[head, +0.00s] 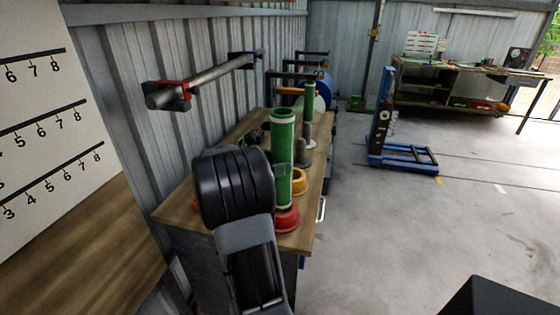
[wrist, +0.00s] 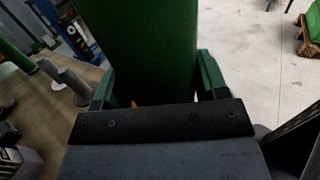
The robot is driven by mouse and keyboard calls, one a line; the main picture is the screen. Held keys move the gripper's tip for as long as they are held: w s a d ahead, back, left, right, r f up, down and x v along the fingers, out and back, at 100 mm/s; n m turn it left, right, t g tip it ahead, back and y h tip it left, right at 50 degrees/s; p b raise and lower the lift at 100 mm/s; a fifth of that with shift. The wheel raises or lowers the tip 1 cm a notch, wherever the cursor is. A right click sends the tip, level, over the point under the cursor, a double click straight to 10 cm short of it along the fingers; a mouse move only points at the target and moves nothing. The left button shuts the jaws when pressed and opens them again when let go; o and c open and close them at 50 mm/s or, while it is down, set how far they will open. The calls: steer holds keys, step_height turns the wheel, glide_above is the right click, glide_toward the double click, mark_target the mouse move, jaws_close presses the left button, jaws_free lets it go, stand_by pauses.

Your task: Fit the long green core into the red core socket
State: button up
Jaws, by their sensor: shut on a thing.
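The long green core (head: 283,135) stands upright above the worktop in the head view. My gripper (wrist: 158,88) is shut on it, with one finger on each side in the wrist view, where the core (wrist: 150,45) fills the middle. The red core socket (head: 288,219) sits at the near right corner of the worktop. The core's lower end meets the socket's top in the head view. I cannot tell whether it is inside the socket or just above it. My arm hides the socket's left part.
A yellow ring-like socket (head: 299,181) sits just behind the red one. Another, thinner green core (head: 308,100) stands farther back, near a grey post (head: 303,152). A roller bar (head: 205,78) hangs along the wall at left.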

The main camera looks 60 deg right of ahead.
mark_target(280, 181)
steer(key=shift+f+b, duration=1.55)
steer(key=shift+f, duration=1.9)
steer(key=o, duration=1.4)
steer(key=shift+c, duration=0.2)
steer(key=v, duration=1.3)
steer(key=shift+w+a, duration=0.25)
steer(key=shift+a, duration=0.1)
